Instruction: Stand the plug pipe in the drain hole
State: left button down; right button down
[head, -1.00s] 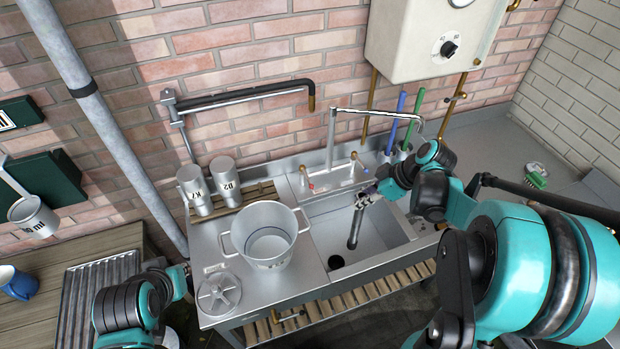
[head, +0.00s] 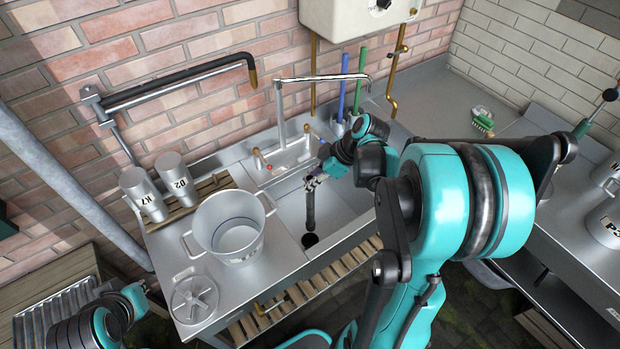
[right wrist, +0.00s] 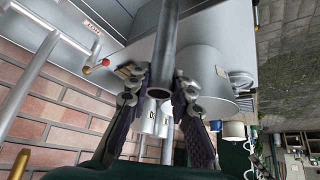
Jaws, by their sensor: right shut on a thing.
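The plug pipe (head: 310,212) is a dark, slim tube, held close to upright in the sink basin. My right gripper (head: 316,182) is shut on its upper part; the right wrist view shows the pipe (right wrist: 166,50) between both fingers. The drain hole (head: 310,240) is a dark round opening in the basin floor. The pipe's lower end shows just behind the hole's far edge; I cannot tell whether it is touching the floor or above it. My left arm is at the lower left, and its fingers are too unclear to read.
A large two-handled pot (head: 228,228) stands on the drainboard left of the basin, with a round metal lid (head: 194,298) in front. Two metal canisters (head: 175,185) stand behind it. A swivel tap (head: 320,78) arches over the basin. A green brush (head: 483,119) lies on the right counter.

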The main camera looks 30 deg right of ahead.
jog(key=b, duration=0.5)
send_over(310, 209)
jog(key=w, duration=0.1)
jog(key=f, duration=0.7)
jog(key=shift+d+f, duration=0.2)
jog(key=shift+d, duration=0.15)
jog(key=shift+f+b, duration=1)
jog(key=shift+b, duration=0.05)
jog(key=shift+w+f+b, duration=0.1)
jog(key=shift+f+b, duration=2.25)
jog(key=shift+f, duration=0.35)
jog(key=c, duration=1.3)
grip_release()
jog(key=v, duration=1.2)
jog(key=s+a+m+t+h, duration=0.1)
jog(key=s+a+m, duration=0.1)
jog(key=a, duration=0.3)
jog(key=s+a+m+t+h, duration=0.1)
jog(key=s+a+m+h, duration=0.1)
jog(key=a+m, duration=0.2)
jog(key=s+a+m+h, duration=0.2)
jog(key=a+m, duration=0.1)
jog(key=a, duration=0.3)
jog(key=shift+s+a+f+m+t, duration=0.25)
jog(key=shift+s+f+m+t, duration=0.15)
